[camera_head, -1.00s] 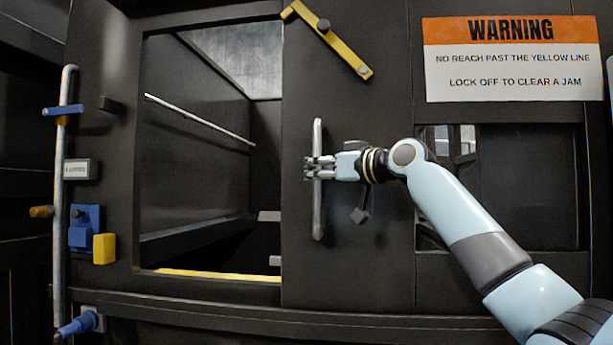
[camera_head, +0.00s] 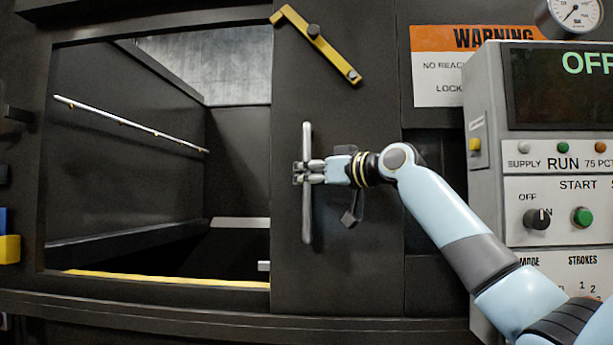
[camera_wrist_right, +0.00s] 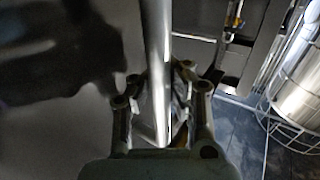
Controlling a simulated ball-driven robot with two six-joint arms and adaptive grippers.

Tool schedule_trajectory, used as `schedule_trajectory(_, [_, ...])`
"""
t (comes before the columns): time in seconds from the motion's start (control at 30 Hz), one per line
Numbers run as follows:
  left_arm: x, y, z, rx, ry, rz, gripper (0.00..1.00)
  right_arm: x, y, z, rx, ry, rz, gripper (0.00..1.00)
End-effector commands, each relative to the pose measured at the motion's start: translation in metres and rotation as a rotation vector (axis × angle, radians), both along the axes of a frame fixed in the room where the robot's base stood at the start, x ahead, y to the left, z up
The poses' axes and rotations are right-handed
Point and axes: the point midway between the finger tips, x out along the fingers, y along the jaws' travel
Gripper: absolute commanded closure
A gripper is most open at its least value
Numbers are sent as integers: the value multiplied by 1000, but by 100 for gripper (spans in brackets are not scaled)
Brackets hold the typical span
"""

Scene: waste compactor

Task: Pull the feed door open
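The dark feed door (camera_head: 340,275) stands to the right of a wide opening (camera_head: 130,160) into the compactor chamber. Its upright silver bar handle (camera_head: 307,225) is on the door near its left edge. My right gripper (camera_head: 303,172) has its fingers closed around the middle of this bar. In the right wrist view the bar (camera_wrist_right: 158,50) runs between the two fingers (camera_wrist_right: 162,108). My left gripper is in neither view.
A grey control panel (camera_head: 485,75) stands at the right, in front of the door's warning sign (camera_head: 435,75). A yellow bar (camera_head: 318,45) is on the door above the handle. A yellow line (camera_head: 160,278) marks the opening's lower edge.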

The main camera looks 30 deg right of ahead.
Motion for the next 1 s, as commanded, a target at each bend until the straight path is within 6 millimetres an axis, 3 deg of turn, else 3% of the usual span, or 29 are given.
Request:
schedule_trajectory(0.47, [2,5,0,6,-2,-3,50,0,2,-4,1,10,7,100])
schedule_trajectory(0.8, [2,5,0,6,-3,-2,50,0,1,-1,0,4,3,58])
schedule_trajectory(1.0, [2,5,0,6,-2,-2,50,0,1,0,0,2,2,58])
